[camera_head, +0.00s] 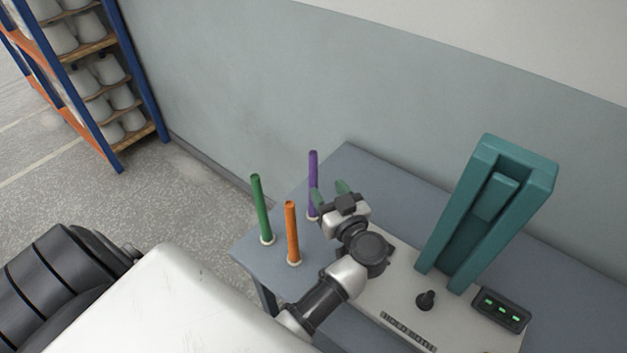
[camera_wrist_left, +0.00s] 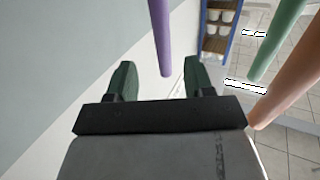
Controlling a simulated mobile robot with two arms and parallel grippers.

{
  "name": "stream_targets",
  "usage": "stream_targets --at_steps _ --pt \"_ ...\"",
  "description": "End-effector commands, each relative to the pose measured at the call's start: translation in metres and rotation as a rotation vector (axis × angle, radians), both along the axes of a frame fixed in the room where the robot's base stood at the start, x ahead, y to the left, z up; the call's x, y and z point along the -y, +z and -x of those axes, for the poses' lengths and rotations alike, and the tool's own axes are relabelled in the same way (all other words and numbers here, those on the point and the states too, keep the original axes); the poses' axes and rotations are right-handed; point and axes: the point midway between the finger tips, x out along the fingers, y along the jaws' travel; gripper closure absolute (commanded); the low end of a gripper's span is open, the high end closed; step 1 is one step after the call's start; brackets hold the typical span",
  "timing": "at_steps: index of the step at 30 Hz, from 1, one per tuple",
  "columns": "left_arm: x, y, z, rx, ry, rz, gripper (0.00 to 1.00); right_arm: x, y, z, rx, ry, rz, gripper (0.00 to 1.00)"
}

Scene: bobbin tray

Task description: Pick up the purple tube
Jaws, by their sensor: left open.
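The purple tube (camera_head: 313,170) stands upright on a pale round base near the back edge of the grey table (camera_head: 345,160). My left gripper (camera_head: 330,190) is open and empty, just right of the purple tube, with its green finger at the tube's side in the head view. In the left wrist view the purple tube (camera_wrist_left: 160,35) lies beyond the two green fingertips (camera_wrist_left: 158,75), roughly in line with the gap between them. I cannot tell whether a finger touches it. The lower part of the tube is partly hidden by the gripper in the head view.
A green tube (camera_head: 260,208) and an orange tube (camera_head: 292,232) stand upright nearby, left of my arm. A teal frame (camera_head: 470,225), a black knob (camera_head: 426,299) and a box with green lights (camera_head: 501,309) are on the right. A wall (camera_head: 250,100) runs behind the table.

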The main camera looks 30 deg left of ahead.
Motion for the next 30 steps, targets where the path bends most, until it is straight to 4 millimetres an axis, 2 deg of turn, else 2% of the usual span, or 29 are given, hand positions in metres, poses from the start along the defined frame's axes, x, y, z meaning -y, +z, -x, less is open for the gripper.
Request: stream_targets --at_steps 3,11,20,30 --pt "-0.019 0.003 -0.011 0.003 0.002 -0.004 0.48 0.005 0.005 0.001 -0.002 0.001 0.007 0.57" --pt "-0.039 0.002 -0.023 0.003 -0.001 -0.004 0.48 0.009 0.009 0.002 -0.004 0.003 0.011 0.57" --pt "-0.076 0.002 -0.043 0.004 -0.002 -0.005 0.48 0.008 0.021 0.003 -0.004 0.002 0.010 0.57" --pt "-0.082 0.000 -0.047 0.003 -0.002 -0.001 0.49 -0.002 0.021 0.003 -0.005 -0.002 -0.002 0.57"
